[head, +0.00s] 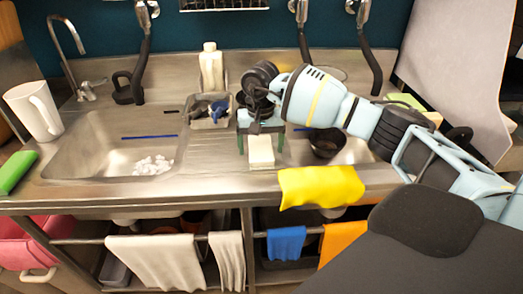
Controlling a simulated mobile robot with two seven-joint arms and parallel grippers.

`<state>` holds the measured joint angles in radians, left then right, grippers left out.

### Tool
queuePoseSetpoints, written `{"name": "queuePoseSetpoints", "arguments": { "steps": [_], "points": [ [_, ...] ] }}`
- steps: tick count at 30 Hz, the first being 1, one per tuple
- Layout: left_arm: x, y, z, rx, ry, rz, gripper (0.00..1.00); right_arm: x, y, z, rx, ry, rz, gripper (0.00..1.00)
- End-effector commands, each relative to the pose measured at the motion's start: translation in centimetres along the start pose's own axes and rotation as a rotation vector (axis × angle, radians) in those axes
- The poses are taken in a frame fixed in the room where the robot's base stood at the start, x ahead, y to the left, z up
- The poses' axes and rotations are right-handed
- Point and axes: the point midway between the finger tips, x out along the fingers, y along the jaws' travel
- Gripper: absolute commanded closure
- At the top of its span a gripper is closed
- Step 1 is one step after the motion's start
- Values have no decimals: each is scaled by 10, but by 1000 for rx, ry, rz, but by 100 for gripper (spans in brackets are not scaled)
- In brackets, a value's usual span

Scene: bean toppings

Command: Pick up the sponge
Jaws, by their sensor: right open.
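A pale cream block (261,150), which looks like a sponge, lies on the steel divider between the two sink basins. My right gripper (261,142) reaches in from the right and points down over this block. Its jaws are open, with one finger on each side of the block's far end. I cannot tell whether the fingers touch it. A green block (15,171), possibly another sponge, lies on the counter at the far left. My left gripper is not in view.
The left basin (90,135) holds small white pieces. A dark bowl (326,143) sits in the right basin. A yellow cloth (320,187) hangs over the front edge. A white bottle (211,68) stands behind, a white mug (35,110) at left.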

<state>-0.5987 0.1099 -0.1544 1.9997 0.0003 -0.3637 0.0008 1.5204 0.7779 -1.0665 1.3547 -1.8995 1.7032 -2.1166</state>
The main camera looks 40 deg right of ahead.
Motion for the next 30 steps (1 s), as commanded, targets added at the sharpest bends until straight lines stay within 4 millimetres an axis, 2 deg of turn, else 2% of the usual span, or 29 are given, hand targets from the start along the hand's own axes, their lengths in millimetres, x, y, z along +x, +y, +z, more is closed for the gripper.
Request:
{"name": "queuePoseSetpoints", "arguments": {
  "steps": [3,10,21,30],
  "points": [
    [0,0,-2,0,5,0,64,7,0,0,0,1,-1,15],
    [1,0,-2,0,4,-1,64,8,0,0,0,1,0,16],
    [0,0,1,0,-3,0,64,7,0,0,0,1,0,64],
    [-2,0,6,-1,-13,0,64,5,0,0,0,1,-1,66]
  ]
}}
